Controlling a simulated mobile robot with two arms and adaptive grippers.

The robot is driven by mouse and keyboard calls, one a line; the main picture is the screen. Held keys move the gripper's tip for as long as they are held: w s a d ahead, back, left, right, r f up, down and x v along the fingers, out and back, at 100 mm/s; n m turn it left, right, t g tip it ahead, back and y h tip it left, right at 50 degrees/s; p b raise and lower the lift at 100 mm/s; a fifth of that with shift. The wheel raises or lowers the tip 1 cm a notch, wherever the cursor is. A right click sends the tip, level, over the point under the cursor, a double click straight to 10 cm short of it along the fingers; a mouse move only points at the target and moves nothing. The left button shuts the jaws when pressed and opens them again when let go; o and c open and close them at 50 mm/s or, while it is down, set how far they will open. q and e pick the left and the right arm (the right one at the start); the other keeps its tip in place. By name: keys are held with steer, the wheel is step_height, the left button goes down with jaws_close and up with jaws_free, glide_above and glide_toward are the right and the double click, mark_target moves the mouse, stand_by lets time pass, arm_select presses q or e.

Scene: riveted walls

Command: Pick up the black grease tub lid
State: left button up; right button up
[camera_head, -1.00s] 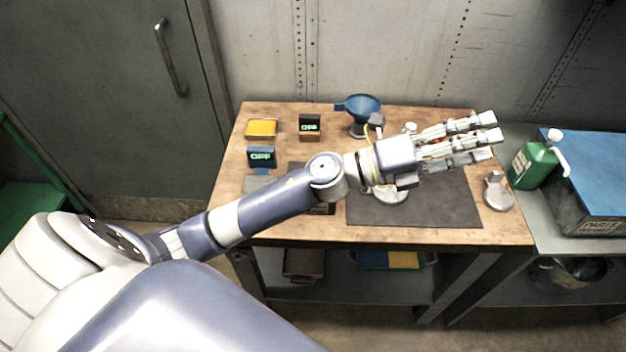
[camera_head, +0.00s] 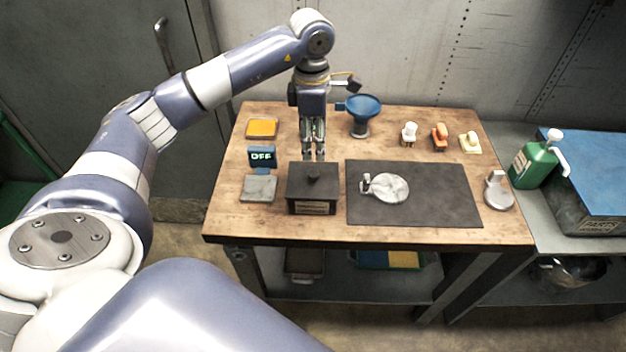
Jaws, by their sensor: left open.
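The black grease tub (camera_head: 312,208) is a dark box with a pale label on its front, standing at the front middle of the wooden table. My left gripper (camera_head: 314,156) points straight down just behind the lid in the picture, open and empty. Its fingertips look close to the lid's far edge; I cannot tell their exact height. My right gripper is not in view.
A dark mat (camera_head: 430,195) with a round grey metal piece (camera_head: 390,188) lies right of the tub. A blue funnel (camera_head: 362,106) and several small handled items stand behind. A green bottle (camera_head: 533,163) is right.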

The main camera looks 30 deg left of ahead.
arm_select(q)
steer(key=p, duration=0.2)
glide_above(313, 173)
steer(key=f, duration=0.5)
steer(key=shift+s+a+f, duration=0.15)
steer(key=shift+s+f, duration=0.05)
steer(key=shift+f, duration=0.25)
steer(key=f+p, duration=0.2)
steer(key=f, duration=0.2)
steer(key=shift+w+p, duration=0.2)
steer(key=shift+p, duration=0.1)
steer(key=shift+f, duration=0.35)
jaws_close()
